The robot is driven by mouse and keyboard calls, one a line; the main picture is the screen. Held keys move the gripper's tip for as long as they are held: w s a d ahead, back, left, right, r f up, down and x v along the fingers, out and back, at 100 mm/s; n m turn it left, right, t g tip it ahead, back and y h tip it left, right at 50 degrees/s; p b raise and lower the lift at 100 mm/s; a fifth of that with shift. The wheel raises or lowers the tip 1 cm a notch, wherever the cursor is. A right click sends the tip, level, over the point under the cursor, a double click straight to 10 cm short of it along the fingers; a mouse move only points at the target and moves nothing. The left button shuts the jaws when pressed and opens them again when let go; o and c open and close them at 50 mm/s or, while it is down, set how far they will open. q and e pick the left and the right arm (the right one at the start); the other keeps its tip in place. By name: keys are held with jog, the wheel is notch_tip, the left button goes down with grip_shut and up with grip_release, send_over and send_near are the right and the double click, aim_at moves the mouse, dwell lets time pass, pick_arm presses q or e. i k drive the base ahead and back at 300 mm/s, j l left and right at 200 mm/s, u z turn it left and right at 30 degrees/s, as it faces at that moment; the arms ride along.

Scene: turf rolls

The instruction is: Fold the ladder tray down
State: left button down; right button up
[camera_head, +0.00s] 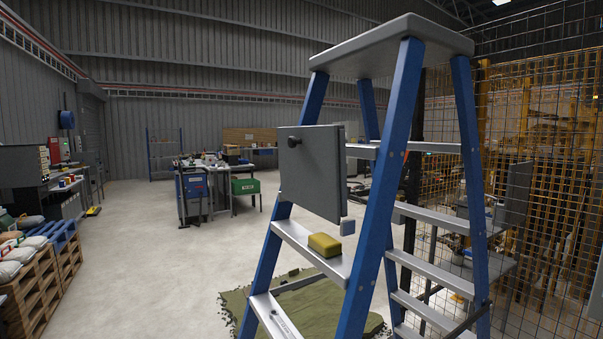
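The blue stepladder (377,200) stands open at the right of the middle, with a grey top cap (390,45). The ladder tray (315,172) looks like a flat dark grey panel and stands near upright between the ladder's rails. A black round knob (293,141) sits near its upper left corner. A small pale grey block (347,227) shows by its lower right corner; I cannot tell whether they touch. A yellow sponge-like block (324,245) lies on the step below the tray. Neither of my grippers is in view.
A green turf piece (312,308) lies on the floor under the ladder. A wire mesh fence (550,180) stands close at the right. Wooden pallets with sacks (35,290) stand at the left. The concrete floor (150,270) between is clear.

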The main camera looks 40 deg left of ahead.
aim_at(312, 160)
jog(key=k+j+z, duration=0.2)
jog(key=j, duration=0.15)
jog(key=j+z, duration=0.15)
jog(key=j, duration=0.15)
jog(key=k+j+z, duration=0.2)
jog(key=j+z, duration=0.1)
jog(key=j, duration=0.2)
jog(key=k+j+z, duration=0.1)
jog(key=k+j, duration=0.05)
jog(key=j, duration=0.1)
